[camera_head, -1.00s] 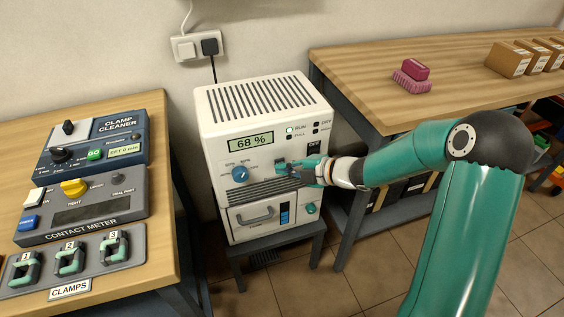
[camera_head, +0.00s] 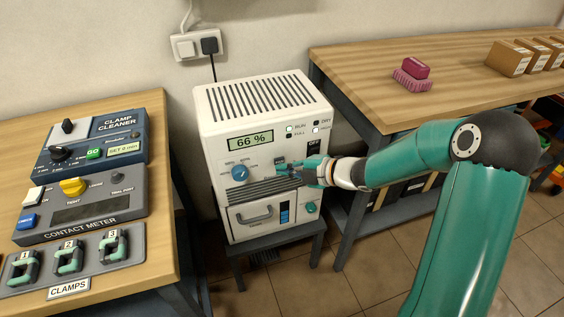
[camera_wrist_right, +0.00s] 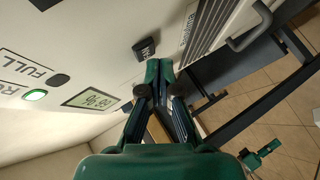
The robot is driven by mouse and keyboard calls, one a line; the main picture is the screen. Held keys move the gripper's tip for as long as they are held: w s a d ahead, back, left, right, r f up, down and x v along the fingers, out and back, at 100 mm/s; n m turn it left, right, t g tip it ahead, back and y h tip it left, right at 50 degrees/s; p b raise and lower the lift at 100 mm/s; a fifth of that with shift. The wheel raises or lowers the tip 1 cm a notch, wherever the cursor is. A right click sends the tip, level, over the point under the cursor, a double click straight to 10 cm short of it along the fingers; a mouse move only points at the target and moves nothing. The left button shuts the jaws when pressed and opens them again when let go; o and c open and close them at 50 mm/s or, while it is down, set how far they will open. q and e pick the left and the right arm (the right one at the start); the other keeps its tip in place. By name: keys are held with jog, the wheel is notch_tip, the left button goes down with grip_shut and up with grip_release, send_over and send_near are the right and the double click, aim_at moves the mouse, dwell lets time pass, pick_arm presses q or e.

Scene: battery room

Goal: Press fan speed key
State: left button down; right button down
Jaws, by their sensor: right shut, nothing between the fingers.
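The white appliance (camera_head: 265,115) stands on a low grey stand, with a display (camera_head: 250,139) reading 66 %, a blue knob (camera_head: 240,174) and a small grey key (camera_head: 280,160) on its front. My right gripper (camera_head: 282,168) is shut and empty, its fingertips just below this key at the front panel. In the right wrist view a dark key with white lettering (camera_wrist_right: 144,47) sits just beyond the fingertips (camera_wrist_right: 160,65); I cannot tell whether they touch it. Its lettering is too small to read surely.
A clamp cleaner (camera_head: 95,140), a contact meter (camera_head: 85,205) and clamps (camera_head: 70,258) sit on the left wooden bench (camera_head: 165,180). A pink brush (camera_head: 413,80) and boxes (camera_head: 508,60) lie on the right bench (camera_head: 380,60). A drawer handle (camera_head: 252,215) is below the vents.

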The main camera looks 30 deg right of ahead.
jog(key=shift+s, duration=0.2)
jog(key=s, duration=0.2)
jog(key=s+a+b, duration=0.1)
jog(key=s, duration=0.2)
jog(key=shift+a, duration=0.1)
dwell(0.5)
dwell(0.5)
